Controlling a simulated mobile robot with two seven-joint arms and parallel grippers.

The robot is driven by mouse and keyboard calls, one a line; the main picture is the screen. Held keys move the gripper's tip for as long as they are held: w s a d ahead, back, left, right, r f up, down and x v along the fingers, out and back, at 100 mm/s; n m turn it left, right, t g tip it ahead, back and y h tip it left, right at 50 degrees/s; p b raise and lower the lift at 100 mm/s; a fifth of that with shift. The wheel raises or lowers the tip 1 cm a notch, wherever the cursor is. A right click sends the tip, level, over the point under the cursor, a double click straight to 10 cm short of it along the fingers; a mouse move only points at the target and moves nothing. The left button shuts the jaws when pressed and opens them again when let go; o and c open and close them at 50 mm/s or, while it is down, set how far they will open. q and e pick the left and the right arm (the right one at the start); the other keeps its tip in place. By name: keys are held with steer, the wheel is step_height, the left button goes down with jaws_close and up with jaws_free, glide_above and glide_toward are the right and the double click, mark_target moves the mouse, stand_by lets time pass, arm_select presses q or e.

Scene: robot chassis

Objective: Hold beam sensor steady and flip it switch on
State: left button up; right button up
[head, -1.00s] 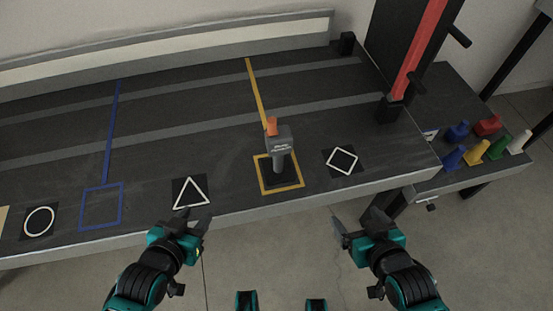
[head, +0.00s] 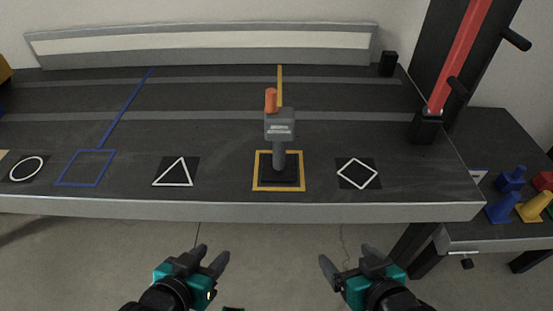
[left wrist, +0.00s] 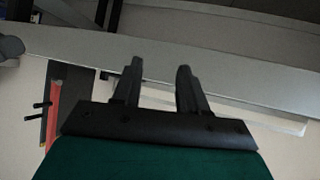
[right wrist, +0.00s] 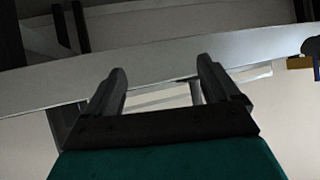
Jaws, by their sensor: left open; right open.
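The beam sensor (head: 280,127) is a grey head on a short post with a dark square base, standing upright inside the yellow square outline on the bench. An orange switch (head: 271,100) sticks up from its top, leaning slightly. My left gripper (head: 209,258) is open and empty, in front of the bench edge and left of the sensor. My right gripper (head: 346,262) is open and empty, in front of the edge and right of the sensor. In the left wrist view the left fingers (left wrist: 158,82) are apart with nothing between them. The right wrist view shows the right fingers (right wrist: 160,78) likewise.
The dark bench (head: 220,145) carries a triangle card (head: 173,172), a diamond card (head: 357,173), a circle card (head: 27,168) and a blue square outline (head: 86,168). A red post (head: 459,55) rises at right. Coloured cones, including a yellow one (head: 533,207), stand on a side table.

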steer(key=shift+o, duration=0.2)
steer(key=shift+w+a+r, duration=0.15)
steer(key=shift+a+r, duration=0.05)
steer(key=shift+r, duration=0.05)
